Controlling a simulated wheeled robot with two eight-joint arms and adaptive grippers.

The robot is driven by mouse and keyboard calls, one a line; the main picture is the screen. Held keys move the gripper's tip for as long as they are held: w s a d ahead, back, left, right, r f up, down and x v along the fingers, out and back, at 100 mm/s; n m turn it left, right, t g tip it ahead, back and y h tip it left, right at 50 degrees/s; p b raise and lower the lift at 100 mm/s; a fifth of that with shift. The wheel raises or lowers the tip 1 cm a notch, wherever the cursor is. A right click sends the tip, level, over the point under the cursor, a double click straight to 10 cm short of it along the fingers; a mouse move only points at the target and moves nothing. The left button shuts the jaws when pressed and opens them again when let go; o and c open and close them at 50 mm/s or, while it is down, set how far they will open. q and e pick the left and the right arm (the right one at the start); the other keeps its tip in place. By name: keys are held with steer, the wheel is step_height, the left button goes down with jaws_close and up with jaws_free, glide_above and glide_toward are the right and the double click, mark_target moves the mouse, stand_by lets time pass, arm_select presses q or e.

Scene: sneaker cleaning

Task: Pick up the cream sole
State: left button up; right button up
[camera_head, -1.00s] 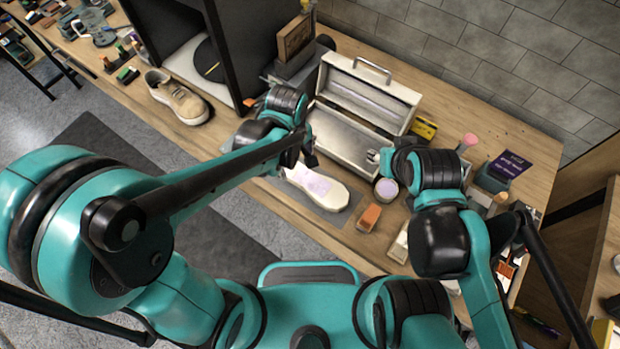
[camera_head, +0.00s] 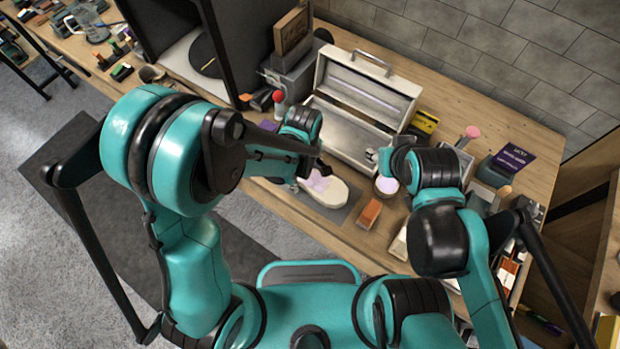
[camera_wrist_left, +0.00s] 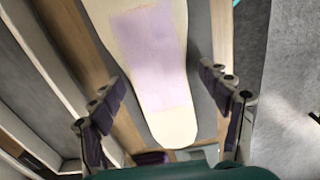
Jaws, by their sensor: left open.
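The cream sole (camera_head: 338,194) lies flat on a dark grey mat (camera_head: 352,206) at the table's front edge, with a pale purple patch on its top. My left gripper (camera_head: 310,178) is over the sole's left part, which it partly hides. In the left wrist view the cream sole (camera_wrist_left: 160,112) runs between the two spread fingers of my left gripper (camera_wrist_left: 168,105), with a gap on each side. That gripper is open and empty. My right gripper (camera_head: 379,160) is above a round purple-topped jar (camera_head: 387,185); its fingers are mostly hidden.
An open metal toolbox (camera_head: 340,135) stands behind the sole. An orange block (camera_head: 369,213) lies right of the mat. A dark box (camera_head: 165,30) with a turntable stands at the left. A yellow box (camera_head: 424,122) and a pink-topped brush (camera_head: 472,132) are at the right.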

arm_select(q)
steer(key=c, duration=1.3)
steer(key=shift+c, duration=0.2)
steer(key=shift+r, duration=0.15)
